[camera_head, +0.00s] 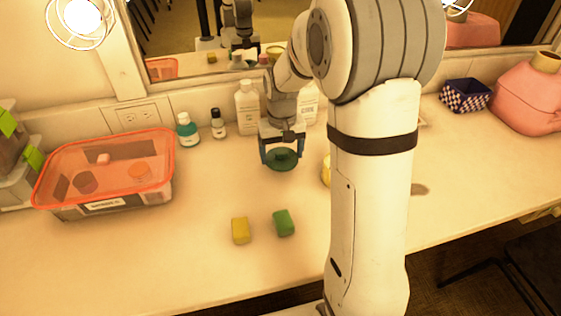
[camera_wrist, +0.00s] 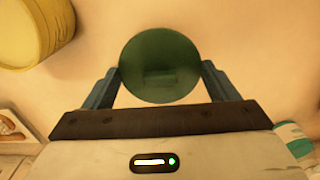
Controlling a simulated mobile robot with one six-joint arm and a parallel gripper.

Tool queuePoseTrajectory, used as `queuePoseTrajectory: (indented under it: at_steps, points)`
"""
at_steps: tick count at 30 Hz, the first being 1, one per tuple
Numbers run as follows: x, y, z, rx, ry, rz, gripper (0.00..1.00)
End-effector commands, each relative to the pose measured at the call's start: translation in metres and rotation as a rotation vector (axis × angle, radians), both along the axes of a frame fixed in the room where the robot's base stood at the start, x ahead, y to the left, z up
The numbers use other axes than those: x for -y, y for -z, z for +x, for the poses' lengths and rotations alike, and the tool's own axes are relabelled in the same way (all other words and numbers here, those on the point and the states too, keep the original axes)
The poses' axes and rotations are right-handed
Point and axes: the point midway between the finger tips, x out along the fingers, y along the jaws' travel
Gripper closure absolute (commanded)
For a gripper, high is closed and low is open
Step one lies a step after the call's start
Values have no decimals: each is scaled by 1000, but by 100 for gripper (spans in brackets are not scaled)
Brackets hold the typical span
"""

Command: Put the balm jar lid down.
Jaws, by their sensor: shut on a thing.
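The balm jar lid is a round dark green disc (camera_head: 282,159), held between the two blue fingers of my gripper (camera_head: 283,156). In the wrist view the lid (camera_wrist: 160,65) fills the space between the fingertips (camera_wrist: 160,75), with a finger touching each side. My gripper is shut on it over the cream counter (camera_head: 205,262). I cannot tell exactly how high the lid is above the counter. A yellow round container (camera_wrist: 32,28) is at the upper left of the wrist view; in the head view it (camera_head: 326,171) is partly hidden behind my arm.
A yellow block (camera_head: 240,230) and a green block (camera_head: 284,223) lie in front. An orange-rimmed bin (camera_head: 70,205) stands left. Several bottles, including a teal one (camera_head: 187,130) and a white one (camera_head: 247,108), stand along the wall. A checkered box (camera_head: 465,95) and pink jug (camera_head: 525,97) are right.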

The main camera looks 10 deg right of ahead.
Motion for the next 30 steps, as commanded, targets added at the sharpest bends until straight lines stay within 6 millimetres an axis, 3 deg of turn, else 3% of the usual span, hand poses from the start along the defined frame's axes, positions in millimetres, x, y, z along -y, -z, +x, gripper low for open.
queuePoseTrajectory:
  at_steps: [7, 18, 19, 26, 30]
  points:
    - [0, 33, 0, -2, 0, 0, 41]
    - [0, 38, 0, 0, 1, 0, 41]
    - [0, 37, 0, 0, 1, 0, 18]
    - [1, 36, 0, 0, 2, 0, 0]
    - [1, 36, 0, 0, 2, 0, 0]
